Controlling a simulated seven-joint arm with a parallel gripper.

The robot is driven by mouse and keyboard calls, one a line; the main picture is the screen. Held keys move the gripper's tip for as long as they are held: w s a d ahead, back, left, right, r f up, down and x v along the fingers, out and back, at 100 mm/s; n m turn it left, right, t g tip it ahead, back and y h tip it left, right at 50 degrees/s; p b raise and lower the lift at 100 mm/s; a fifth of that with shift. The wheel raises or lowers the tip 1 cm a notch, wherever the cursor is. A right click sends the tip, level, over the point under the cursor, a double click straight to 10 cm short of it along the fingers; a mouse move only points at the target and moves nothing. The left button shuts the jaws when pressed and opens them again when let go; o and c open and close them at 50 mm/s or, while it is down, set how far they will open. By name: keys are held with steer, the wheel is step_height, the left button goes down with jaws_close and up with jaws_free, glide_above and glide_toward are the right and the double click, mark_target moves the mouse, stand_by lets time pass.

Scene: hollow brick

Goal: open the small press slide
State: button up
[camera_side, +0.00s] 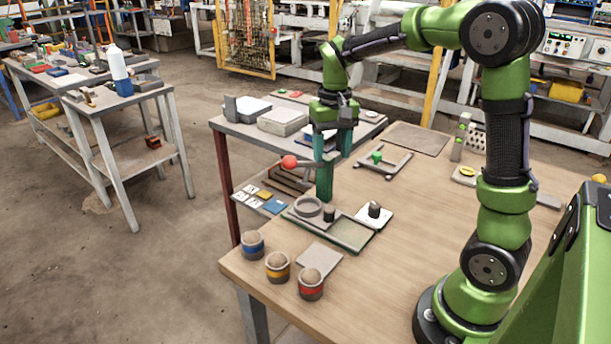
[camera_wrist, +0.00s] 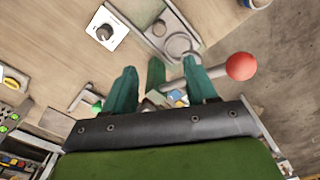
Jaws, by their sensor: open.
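The small press has a green upright post (camera_side: 325,178) on a flat base near the table's left edge. A grey lever with a red ball knob (camera_side: 289,162) sticks out to the left near the post's top. My gripper (camera_side: 332,152) points down over the post, its teal fingers apart. In the wrist view, my gripper (camera_wrist: 160,68) has the post (camera_wrist: 156,75) showing between its fingers. The red knob (camera_wrist: 241,66) is to the right of the right finger, and the lever passes close by that finger. I cannot tell whether any finger touches the press, nor which part is the slide.
A grey ring (camera_side: 307,207) and a tray (camera_side: 350,234) lie at the post's foot, beside a white plate with a dark knob (camera_side: 374,210). Several banded cups (camera_side: 278,267) stand at the front left. The table's middle right is mostly clear.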

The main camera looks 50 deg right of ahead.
glide_toward(330, 209)
step_height(330, 209, down, 9)
steer(key=shift+w+d+f, duration=0.15)
steer(key=shift+w+f, duration=0.05)
stand_by(0.3)
jaws_close()
stand_by(0.4)
